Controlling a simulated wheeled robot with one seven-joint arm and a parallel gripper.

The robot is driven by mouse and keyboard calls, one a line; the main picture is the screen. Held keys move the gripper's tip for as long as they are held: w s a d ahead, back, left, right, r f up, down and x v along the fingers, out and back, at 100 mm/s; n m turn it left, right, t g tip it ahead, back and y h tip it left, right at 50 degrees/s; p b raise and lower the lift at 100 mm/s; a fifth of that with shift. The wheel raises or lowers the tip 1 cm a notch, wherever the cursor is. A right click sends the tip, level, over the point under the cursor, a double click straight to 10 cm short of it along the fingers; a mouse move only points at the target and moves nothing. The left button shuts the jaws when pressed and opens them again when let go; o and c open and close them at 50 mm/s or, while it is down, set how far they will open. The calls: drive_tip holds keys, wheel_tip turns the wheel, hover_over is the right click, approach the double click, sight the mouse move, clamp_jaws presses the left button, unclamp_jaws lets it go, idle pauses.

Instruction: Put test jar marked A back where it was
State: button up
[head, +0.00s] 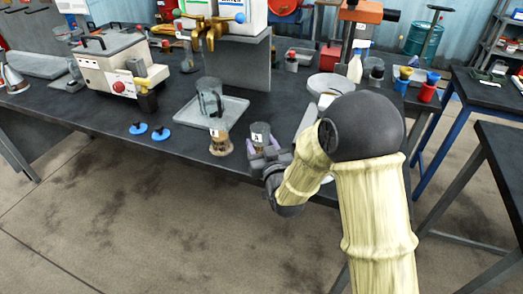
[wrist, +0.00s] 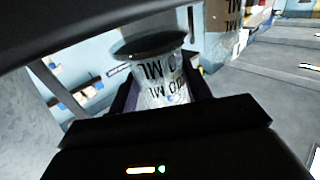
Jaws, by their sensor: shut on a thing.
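My gripper (head: 263,147) is shut around a small clear jar (head: 260,131) with a dark top and a white label near the front edge of the dark bench. The label seems to bear a letter, too small to read surely. In the wrist view the held jar (wrist: 163,80) stands between the fingers with dark markings on its side. A second labelled jar (head: 220,139) with amber contents stands just left of it; its letter is unclear. Whether the held jar touches the bench is hidden.
A glass jug (head: 210,96) stands on a grey tray (head: 232,110) behind the jars. Blue discs (head: 162,133) lie to the left on the bench (head: 185,153), with clear surface around them. A white box machine (head: 105,65) is far left. A pale round dish (head: 327,82) stands behind my arm.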

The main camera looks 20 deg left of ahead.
wheel_tip(320, 180, down, 2)
drive_tip(key=shift+f, duration=0.1)
drive_tip(key=o, duration=1.1)
drive_tip(key=shift+c, duration=0.2)
drive_tip(key=p+v, duration=0.1)
drive_tip(key=v, duration=0.8)
